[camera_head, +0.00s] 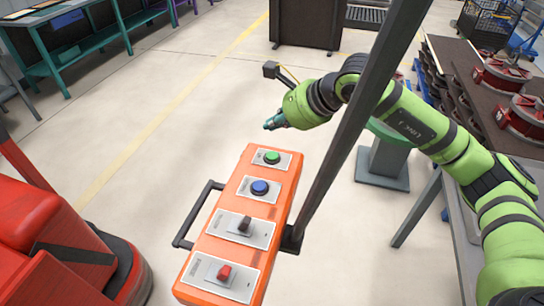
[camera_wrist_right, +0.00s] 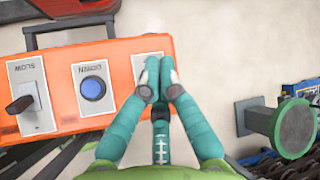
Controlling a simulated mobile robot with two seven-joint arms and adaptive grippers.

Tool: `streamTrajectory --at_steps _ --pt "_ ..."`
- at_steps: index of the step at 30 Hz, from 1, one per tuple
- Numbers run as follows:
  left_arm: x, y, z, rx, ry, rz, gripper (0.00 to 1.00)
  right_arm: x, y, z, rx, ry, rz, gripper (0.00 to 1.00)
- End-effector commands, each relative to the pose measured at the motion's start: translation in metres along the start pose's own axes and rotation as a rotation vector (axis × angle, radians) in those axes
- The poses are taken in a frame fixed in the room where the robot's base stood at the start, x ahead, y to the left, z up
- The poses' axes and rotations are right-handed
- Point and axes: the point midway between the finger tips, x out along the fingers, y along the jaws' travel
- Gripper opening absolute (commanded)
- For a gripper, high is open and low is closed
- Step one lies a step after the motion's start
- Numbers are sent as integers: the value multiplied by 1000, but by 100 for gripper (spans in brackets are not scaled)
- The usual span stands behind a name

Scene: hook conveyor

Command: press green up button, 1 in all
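The green button (camera_head: 272,157) is round and sits on a pale plate at the far end of the orange control box (camera_head: 239,206). A blue button (camera_head: 260,187) lies just nearer; it also shows in the right wrist view (camera_wrist_right: 93,88). My right gripper (camera_head: 272,123) is beyond and apart from the green button in the head picture, its teal fingertips pointing left. In the right wrist view its fingers (camera_wrist_right: 160,72) are drawn together with nothing between them, and they hide the green button. My left gripper is not in view.
Two switches, one black (camera_head: 244,224) and one red (camera_head: 224,272), sit on the box's near half. A dark post (camera_head: 352,130) rises at its right side and a black handle (camera_head: 198,213) juts left. A grey pedestal (camera_head: 384,160) stands right.

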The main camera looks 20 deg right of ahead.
Motion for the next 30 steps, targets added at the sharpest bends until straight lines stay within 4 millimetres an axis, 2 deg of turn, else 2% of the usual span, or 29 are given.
streamTrajectory --at_steps 7,8,12,30 --pt "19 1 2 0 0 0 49 28 21 -21 0 0 1 0" --pt "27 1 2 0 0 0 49 33 24 -24 0 -1 0 0" --pt "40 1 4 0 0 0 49 42 30 -30 -1 -1 -1 0" --pt "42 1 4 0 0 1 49 42 31 -30 0 -1 0 0"
